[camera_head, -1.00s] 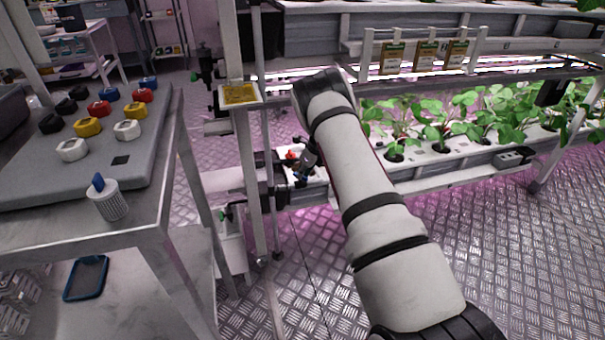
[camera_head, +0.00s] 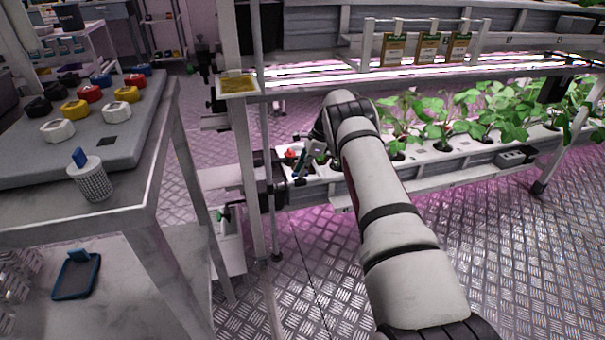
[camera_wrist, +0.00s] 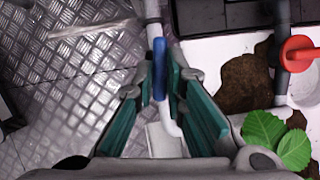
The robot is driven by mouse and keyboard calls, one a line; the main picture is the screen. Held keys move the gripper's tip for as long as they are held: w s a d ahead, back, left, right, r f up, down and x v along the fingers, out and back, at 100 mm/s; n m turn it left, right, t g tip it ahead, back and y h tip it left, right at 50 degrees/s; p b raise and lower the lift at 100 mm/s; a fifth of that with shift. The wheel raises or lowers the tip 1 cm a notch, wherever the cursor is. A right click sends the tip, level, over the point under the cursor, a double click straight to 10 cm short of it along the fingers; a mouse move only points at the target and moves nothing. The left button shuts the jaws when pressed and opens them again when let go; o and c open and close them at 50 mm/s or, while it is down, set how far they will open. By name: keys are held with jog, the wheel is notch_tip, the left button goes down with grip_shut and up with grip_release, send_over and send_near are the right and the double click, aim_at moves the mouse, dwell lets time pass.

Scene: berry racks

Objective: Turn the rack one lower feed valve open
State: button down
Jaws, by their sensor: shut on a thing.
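A blue valve handle (camera_wrist: 160,68) stands on a grey pipe in the wrist view. It looks like a thin upright lever, near in line with the pipe. My gripper (camera_wrist: 161,80) has teal pads and is shut on this blue handle. In the head view my gripper (camera_head: 300,160) is at the left end of the lower plant trough, partly hidden behind my wrist. A red valve handle (camera_wrist: 298,53) sits on a second pipe to the right; it also shows in the head view (camera_head: 290,153). The valve body is mostly hidden by the fingers.
The white trough (camera_head: 430,168) holds leafy plants; leaves (camera_wrist: 275,135) are close right of my fingers. A rack post (camera_head: 245,170) stands left of the gripper. A metal table (camera_head: 150,190) with coloured knobs is at left. Open metal floor (camera_head: 400,240) lies in front.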

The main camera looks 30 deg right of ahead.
jog(key=shift+w+f+n+g+b, duration=0.1)
jog(key=shift+n+g+b, duration=0.2)
jog(key=shift+n, duration=0.7)
jog(key=c, duration=1.6)
grip_release()
jog(key=shift+c, duration=0.2)
